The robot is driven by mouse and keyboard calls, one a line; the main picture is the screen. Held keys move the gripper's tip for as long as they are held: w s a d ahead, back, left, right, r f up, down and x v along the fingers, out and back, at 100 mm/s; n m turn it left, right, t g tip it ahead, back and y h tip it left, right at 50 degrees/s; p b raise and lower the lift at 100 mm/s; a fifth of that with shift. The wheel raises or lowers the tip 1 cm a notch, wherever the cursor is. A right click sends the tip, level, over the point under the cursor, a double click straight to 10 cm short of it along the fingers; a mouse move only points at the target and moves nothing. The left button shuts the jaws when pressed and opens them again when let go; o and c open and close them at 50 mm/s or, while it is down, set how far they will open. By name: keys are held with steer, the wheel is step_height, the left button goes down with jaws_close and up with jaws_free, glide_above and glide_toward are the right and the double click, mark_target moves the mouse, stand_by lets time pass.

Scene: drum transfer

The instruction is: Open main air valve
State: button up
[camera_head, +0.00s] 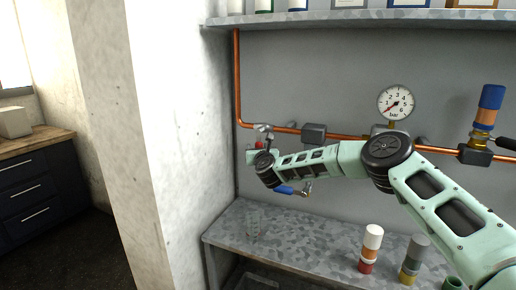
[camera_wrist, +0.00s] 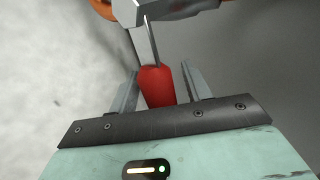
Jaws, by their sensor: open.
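The main air valve appears as a red-sleeved lever handle (camera_wrist: 157,86) on a flat metal bar in the wrist view. A small part of the red handle (camera_head: 259,144) shows in the head view, below the metal valve body (camera_head: 264,129) on the copper pipe. My gripper (camera_wrist: 159,88) is open, with one finger on each side of the red sleeve. I cannot tell whether either finger touches it. In the head view my gripper (camera_head: 252,153) is at the left end of the pipe, partly hidden by my wrist.
A pressure gauge (camera_head: 396,102) has its needle near the low end. A blue-handled lever (camera_head: 286,190) shows below my wrist. Bottles (camera_head: 371,248) stand on the metal bench (camera_head: 290,235) at right. A concrete wall (camera_head: 165,120) is close on the left; a shelf (camera_head: 370,17) is above.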

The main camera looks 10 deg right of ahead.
jaws_close()
stand_by(0.3)
steer(key=s+d+r+n+g+h+p, duration=0.4)
steer(key=n+g+p, duration=0.5)
steer(key=p, duration=0.9)
steer(key=shift+s+d+r+n+h, duration=0.4)
steer(key=shift+d+r+n+h, duration=0.6)
steer(key=shift+d+r+n, duration=0.25)
steer(key=shift+d+f, duration=0.1)
